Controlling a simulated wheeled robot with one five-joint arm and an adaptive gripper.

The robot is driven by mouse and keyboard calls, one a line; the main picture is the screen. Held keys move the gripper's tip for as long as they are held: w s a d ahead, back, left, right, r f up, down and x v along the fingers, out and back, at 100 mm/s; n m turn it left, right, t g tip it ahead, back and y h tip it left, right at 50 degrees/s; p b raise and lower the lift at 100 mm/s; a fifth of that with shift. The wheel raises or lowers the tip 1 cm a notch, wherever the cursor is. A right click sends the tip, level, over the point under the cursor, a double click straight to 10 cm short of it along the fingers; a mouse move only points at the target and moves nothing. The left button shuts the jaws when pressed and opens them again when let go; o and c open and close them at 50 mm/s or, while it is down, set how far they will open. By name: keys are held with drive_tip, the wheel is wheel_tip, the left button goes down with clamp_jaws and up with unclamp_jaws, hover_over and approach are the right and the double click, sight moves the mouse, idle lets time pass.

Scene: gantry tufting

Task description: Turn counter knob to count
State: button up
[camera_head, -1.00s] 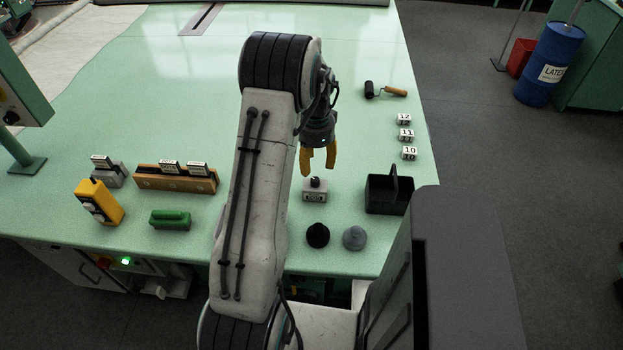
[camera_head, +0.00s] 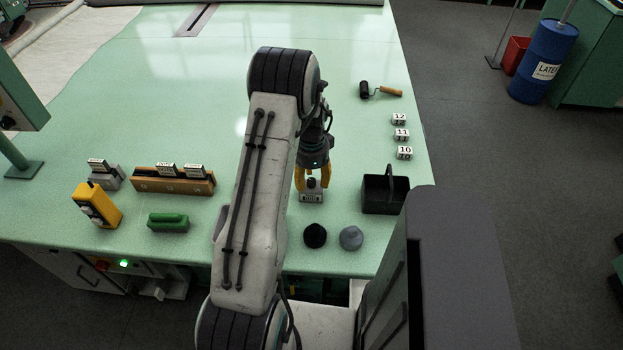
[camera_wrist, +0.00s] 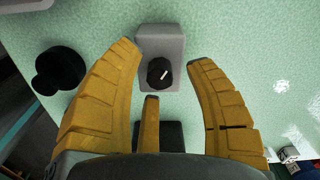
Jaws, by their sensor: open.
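The counter (camera_head: 312,195) is a small grey box on the green table, with a black knob on it. In the wrist view the grey counter body (camera_wrist: 161,42) lies ahead of the fingers, and its round black knob (camera_wrist: 160,73) carries a white pointer line. My gripper (camera_head: 312,182) is directly above the counter, pointing down. In the wrist view its yellow fingers (camera_wrist: 165,58) are open on either side of the knob, with clear gaps, not touching it. A third finger part shows below the knob. The counter's number display cannot be read.
A black caddy (camera_head: 381,208) stands right of the counter. A black bobbin-like piece (camera_head: 315,236) and a grey one (camera_head: 351,238) sit in front. Numbered blocks (camera_head: 402,134) and a roller (camera_head: 383,91) lie at right. A wooden rack (camera_head: 160,186), green block (camera_head: 168,222) and yellow device (camera_head: 96,204) are at left.

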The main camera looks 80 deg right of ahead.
drive_tip(key=shift+f, duration=0.3)
drive_tip(key=shift+c, duration=0.4)
clamp_jaws()
